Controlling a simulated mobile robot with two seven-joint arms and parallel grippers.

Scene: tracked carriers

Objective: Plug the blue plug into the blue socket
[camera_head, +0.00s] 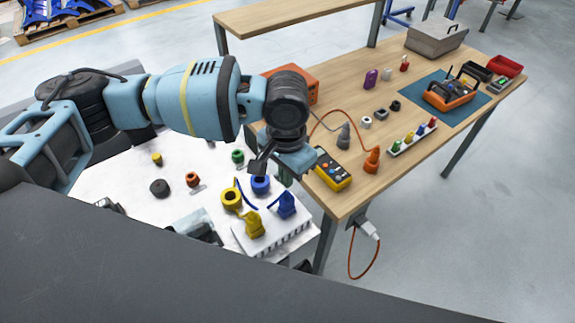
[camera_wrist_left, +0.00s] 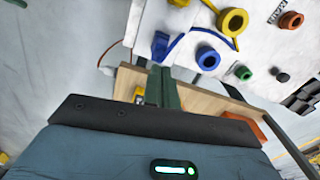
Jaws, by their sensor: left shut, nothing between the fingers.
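The blue plug (camera_head: 287,205) stands at the right end of the white board, next to the yellow plug (camera_head: 254,225); a blue cable runs from it. The blue socket (camera_head: 260,185) is a round ring just behind and left of it, with its opening empty. The left wrist view also shows the blue plug (camera_wrist_left: 160,45) and the blue socket (camera_wrist_left: 208,59). My left gripper (camera_head: 257,167) is above the board near the blue socket, apart from the plug. Its fingers (camera_wrist_left: 162,82) are shut and empty. My right gripper is not in view.
Yellow (camera_head: 231,198), green (camera_head: 238,156) and orange (camera_head: 192,179) sockets share the white board (camera_head: 130,185). A wooden table (camera_head: 345,195) stands close on the right, with a yellow meter (camera_head: 332,173) near its edge and an orange cable.

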